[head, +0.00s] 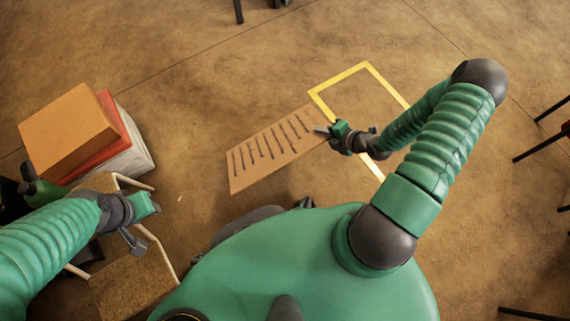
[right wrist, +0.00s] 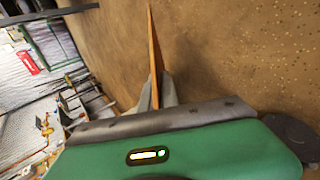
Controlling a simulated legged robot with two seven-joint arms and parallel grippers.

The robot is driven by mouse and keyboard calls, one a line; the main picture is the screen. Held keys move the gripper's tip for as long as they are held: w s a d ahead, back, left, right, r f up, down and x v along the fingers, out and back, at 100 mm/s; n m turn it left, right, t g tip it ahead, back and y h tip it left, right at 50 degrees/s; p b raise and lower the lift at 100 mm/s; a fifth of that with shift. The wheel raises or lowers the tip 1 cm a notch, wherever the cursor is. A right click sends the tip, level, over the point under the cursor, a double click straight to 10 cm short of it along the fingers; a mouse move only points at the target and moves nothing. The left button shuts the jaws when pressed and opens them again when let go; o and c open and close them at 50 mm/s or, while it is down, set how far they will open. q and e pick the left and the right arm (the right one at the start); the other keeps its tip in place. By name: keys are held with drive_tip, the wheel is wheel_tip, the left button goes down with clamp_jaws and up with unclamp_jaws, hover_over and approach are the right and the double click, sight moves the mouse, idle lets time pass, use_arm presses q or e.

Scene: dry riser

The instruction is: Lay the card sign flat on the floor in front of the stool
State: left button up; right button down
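The card sign (head: 270,150) is a tan sheet with rows of dark marks. In the head view my right gripper (head: 322,131) is at its right edge. In the right wrist view the card (right wrist: 154,50) shows edge-on between the fingers (right wrist: 156,92), which are shut on it. It seems held off the floor, but its height is unclear. The stool (head: 130,285), with wooden steps and pale tube legs, stands at lower left, partly under my left arm. My left gripper (head: 140,228) is over the stool; its finger gap is not clear.
A yellow outlined rectangle (head: 338,78) lies on the floor beyond and right of the card, partly covered by my right arm. A stack of boxes (head: 70,130) stands at left behind the stool. Dark furniture legs (head: 540,155) stand at right. The floor between is clear.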

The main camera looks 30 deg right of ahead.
drive_tip(key=c, duration=1.8)
unclamp_jaws()
drive_tip(key=p+v, duration=0.7)
drive_tip(key=v, duration=0.1)
drive_tip(key=shift+r, duration=0.1)
